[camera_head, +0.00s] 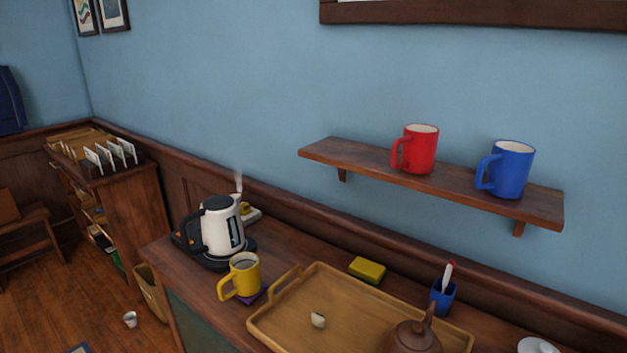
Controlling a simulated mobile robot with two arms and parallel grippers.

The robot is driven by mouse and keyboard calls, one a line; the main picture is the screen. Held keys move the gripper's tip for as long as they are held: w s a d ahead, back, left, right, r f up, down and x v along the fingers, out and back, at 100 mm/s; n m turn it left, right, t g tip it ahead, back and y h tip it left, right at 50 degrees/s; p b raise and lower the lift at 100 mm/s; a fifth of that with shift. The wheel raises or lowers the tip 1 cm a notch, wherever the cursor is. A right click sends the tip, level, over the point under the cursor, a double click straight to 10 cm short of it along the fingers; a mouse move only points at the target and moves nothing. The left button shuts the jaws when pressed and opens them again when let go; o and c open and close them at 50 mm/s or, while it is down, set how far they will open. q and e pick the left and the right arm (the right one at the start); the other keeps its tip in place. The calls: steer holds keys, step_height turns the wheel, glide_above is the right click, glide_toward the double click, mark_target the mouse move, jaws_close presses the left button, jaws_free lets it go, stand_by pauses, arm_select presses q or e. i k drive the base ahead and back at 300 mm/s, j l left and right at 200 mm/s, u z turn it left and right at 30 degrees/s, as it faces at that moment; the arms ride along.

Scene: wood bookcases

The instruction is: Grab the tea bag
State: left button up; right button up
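A small pale object, likely the tea bag (318,320), lies on the wooden tray (290,313), left of the brown teapot (412,339). It is too small to make out in detail. The teapot is cut off by the bottom edge of the view. Neither of my grippers shows in the head view.
A yellow mug (243,275) and a white and black kettle (218,228) stand left of the tray. A yellow box (367,270) and a blue pen cup (443,297) stand behind it. A wall shelf (450,186) above holds a red mug (416,149) and a blue mug (508,169).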

mark_target(317, 319)
steer(key=j+z, duration=0.1)
steer(key=j, duration=0.95)
steer(key=k+j+z, duration=0.1)
steer(key=j, duration=0.9)
